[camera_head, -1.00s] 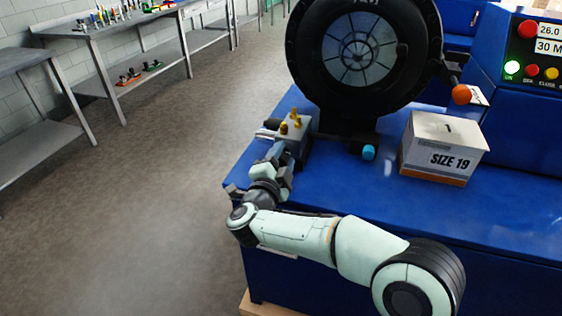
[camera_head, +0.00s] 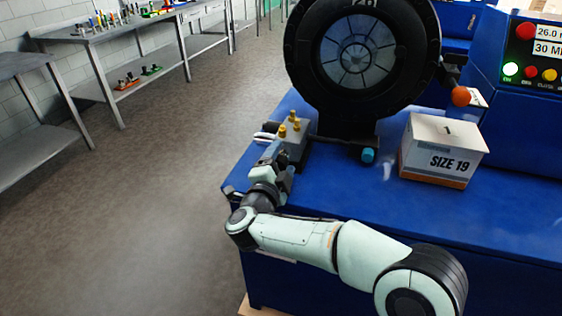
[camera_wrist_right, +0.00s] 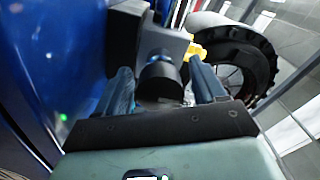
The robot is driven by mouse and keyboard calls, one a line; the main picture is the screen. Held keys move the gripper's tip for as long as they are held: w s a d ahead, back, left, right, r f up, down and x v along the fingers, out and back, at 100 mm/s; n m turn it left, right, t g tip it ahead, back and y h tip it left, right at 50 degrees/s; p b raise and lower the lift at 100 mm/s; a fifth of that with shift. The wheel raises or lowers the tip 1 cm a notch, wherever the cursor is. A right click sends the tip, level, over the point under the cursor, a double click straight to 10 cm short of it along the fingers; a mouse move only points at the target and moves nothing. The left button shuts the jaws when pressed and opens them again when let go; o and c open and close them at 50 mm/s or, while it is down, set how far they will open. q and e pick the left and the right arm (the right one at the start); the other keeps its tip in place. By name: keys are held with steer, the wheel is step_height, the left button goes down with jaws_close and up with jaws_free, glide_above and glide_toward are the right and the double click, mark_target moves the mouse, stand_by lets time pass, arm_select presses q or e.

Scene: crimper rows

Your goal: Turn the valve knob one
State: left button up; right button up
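A grey valve block (camera_head: 297,152) with several brass fittings (camera_head: 293,118) on top stands at the left end of the blue bench, beside the black crimping head. My right gripper (camera_head: 277,153) is at its near side and hides that face in the head view. In the right wrist view a round black knob (camera_wrist_right: 160,78) sticks out of the dark block (camera_wrist_right: 165,42) toward me. The open fingers of my right gripper (camera_wrist_right: 163,85) stand on either side of the knob, with gaps visible. No number is readable on the knob. My left gripper is not in view.
The blue bench (camera_head: 330,195) carries a white SIZE 19 box (camera_head: 440,150) and a blue-capped part (camera_head: 367,155). The black ring head (camera_head: 305,90) rises behind the valve block. A lever with an orange ball (camera_head: 460,96) and a button panel (camera_head: 535,65) are right. Floor left is clear.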

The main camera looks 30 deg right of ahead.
steer(key=v, duration=0.2)
steer(key=shift+s+a, duration=0.25)
steer(key=shift+a, duration=0.1)
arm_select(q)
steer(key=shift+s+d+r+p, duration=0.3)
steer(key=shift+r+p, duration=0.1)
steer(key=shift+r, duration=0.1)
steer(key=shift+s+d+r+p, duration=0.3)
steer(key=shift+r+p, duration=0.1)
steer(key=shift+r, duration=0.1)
arm_select(e)
steer(key=v, duration=1)
steer(key=shift+s+a, duration=0.15)
steer(key=shift+s, duration=0.1)
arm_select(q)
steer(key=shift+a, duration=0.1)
